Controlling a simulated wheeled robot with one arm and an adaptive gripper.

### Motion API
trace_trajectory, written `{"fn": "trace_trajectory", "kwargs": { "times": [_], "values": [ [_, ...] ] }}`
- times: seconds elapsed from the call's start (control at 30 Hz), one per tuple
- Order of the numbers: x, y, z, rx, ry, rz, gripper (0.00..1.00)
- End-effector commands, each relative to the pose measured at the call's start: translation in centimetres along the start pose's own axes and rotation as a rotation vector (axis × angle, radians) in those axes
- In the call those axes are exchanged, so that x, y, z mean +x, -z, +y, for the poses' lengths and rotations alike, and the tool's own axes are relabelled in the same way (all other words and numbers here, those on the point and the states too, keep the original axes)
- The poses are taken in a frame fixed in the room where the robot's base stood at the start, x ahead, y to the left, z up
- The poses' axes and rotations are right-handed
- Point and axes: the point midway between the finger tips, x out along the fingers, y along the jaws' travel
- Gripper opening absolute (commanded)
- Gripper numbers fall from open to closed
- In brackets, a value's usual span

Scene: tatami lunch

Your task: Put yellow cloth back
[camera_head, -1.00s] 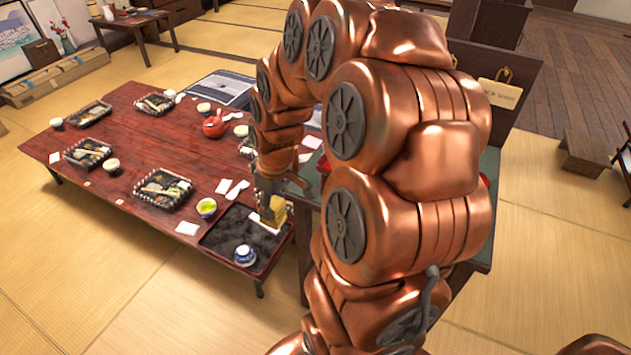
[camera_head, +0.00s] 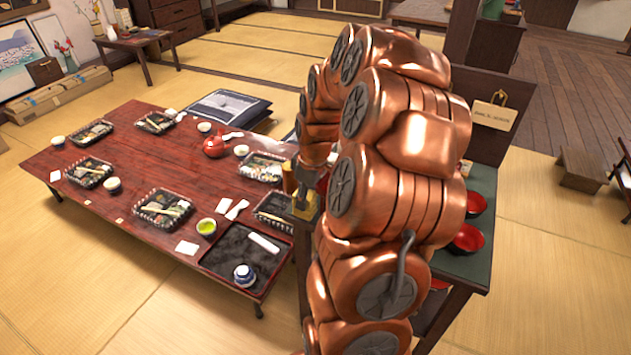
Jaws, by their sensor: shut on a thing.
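The yellow cloth (camera_head: 304,211) is a small yellow patch at the end of my copper arm. My gripper (camera_head: 303,200) is shut on it, near the right edge of the low red-brown table (camera_head: 95,215) and beside the green-topped stand (camera_head: 462,265). The gripper's fingers are small and partly hidden by my arm. I cannot tell whether the cloth touches anything below it. The dark tray (camera_head: 222,262) at the table's near right corner holds a white rolled item (camera_head: 264,242) and a blue-and-white cup (camera_head: 244,275).
My arm hides much of the stand.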

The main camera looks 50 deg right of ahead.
Motion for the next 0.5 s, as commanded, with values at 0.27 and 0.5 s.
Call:
{"fn": "trace_trajectory", "kwargs": {
  "times": [0.27, 0.5],
  "values": [
    [-0.1, 0.0, 1.8, 0.001, 0.000, 0.001, 0.00],
    [-0.1, 0.0, 3.6, 0.002, 0.001, -0.001, 0.00]
  ]
}}
